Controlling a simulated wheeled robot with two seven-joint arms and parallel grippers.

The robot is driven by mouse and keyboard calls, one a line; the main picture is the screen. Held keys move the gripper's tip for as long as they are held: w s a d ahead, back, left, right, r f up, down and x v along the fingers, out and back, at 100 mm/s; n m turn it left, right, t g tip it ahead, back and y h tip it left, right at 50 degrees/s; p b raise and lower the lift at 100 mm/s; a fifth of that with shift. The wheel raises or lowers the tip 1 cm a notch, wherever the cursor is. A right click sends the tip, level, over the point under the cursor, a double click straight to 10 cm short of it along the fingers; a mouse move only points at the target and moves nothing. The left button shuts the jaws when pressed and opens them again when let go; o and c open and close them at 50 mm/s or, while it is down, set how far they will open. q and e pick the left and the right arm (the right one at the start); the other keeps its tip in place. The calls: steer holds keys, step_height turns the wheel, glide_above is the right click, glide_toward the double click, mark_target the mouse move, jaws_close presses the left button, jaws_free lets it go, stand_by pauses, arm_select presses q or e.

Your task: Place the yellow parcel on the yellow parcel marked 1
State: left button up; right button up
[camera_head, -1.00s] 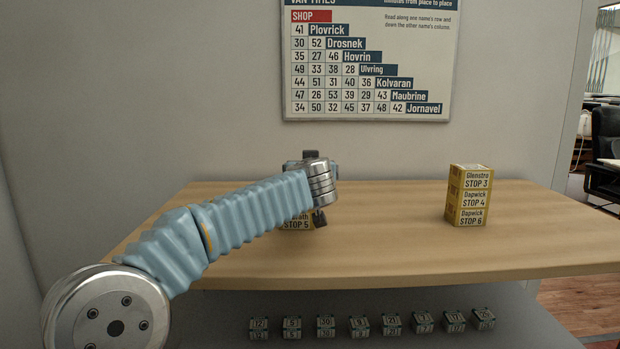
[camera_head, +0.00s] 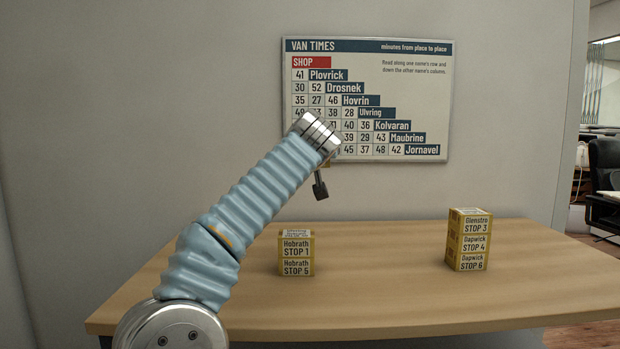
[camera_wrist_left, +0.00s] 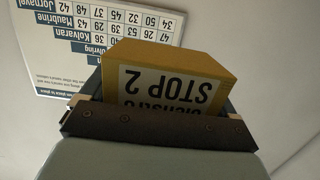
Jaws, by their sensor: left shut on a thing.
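My left gripper (camera_head: 321,178) is raised above the counter, in front of the wall chart, mostly hidden behind its own wrist in the head view. In the left wrist view it is shut on a yellow parcel (camera_wrist_left: 168,65) labelled STOP 2, its text upside down there. The yellow parcel marked STOP 1 (camera_head: 296,247) sits on another yellow parcel marked STOP 5 (camera_head: 297,268), in a stack left of the counter's middle. The gripper is above this stack and a little to its right, well apart from it. My right gripper is not in view.
A second stack of yellow parcels (camera_head: 468,240), STOP 3 over STOP 4 over STOP 6, stands at the right on the wooden counter (camera_head: 385,275). The counter between the stacks is clear. A VAN TIMES chart (camera_head: 415,75) hangs on the wall behind.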

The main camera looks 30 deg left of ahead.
arm_select(q)
step_height(320, 180, up, 2)
steer(key=shift+r, duration=0.25)
steer(key=shift+s, duration=0.15)
steer(key=s+d+f+b, duration=0.2)
steer(key=s, duration=0.4)
steer(key=s+d+f+b, duration=0.2)
steer(key=s+d+b, duration=0.1)
steer(key=s, duration=0.4)
glide_above(297, 230)
steer(key=v, duration=0.2)
steer(key=f, duration=0.4)
steer(key=f+p, duration=0.1)
steer(key=f, duration=0.3)
steer(key=shift+s+d, duration=0.1)
steer(key=shift+s, duration=0.1)
steer(key=shift+w+a+f, duration=0.2)
steer(key=shift+w+f, duration=0.15)
steer(key=shift+f, duration=0.1)
steer(key=f, duration=0.1)
steer(key=w+f, duration=0.1)
steer(key=a+f, duration=0.1)
steer(key=f, duration=0.1)
steer(key=shift+w, duration=0.15)
steer(key=shift+d+f, duration=0.1)
steer(key=shift+f, duration=0.3)
